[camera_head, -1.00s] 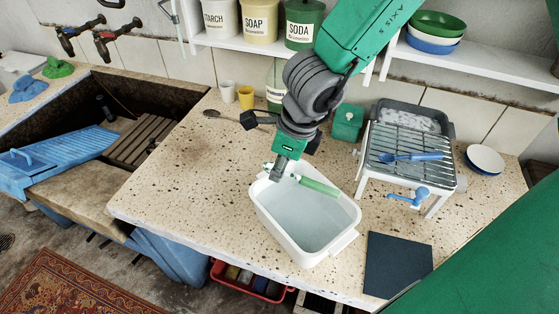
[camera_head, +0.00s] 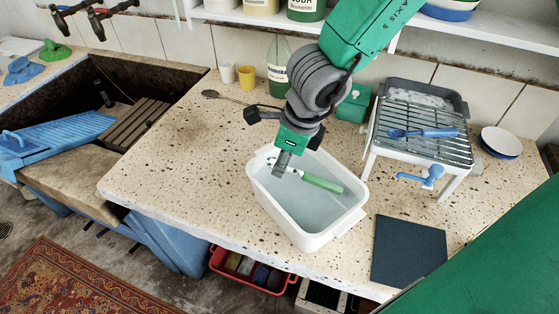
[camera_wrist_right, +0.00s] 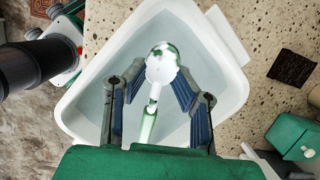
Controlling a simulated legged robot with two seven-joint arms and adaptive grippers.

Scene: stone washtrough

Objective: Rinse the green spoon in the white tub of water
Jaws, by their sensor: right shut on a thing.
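The white tub (camera_head: 262,200) of water stands on the speckled counter, and its rim also shows in the wrist view (camera_wrist_right: 232,95). My right gripper (camera_head: 280,166) reaches down over the tub's far left part and is shut on the green spoon (camera_head: 322,183). The spoon's green handle slants toward the tub's right side. In the right wrist view the spoon (camera_wrist_right: 149,126) lies between the two fingers (camera_wrist_right: 157,95), a pale round end farthest from the wrist. It is inside the tub's outline; I cannot tell whether it touches the water. My left gripper is out of view.
Right of the tub are a dark square mat (camera_head: 408,252) and a white-framed rack (camera_head: 425,115) with a blue spoon (camera_head: 425,132). A green box (camera_head: 354,103) and cups (camera_head: 246,77) stand behind. The stone trough (camera_head: 88,150) is at left.

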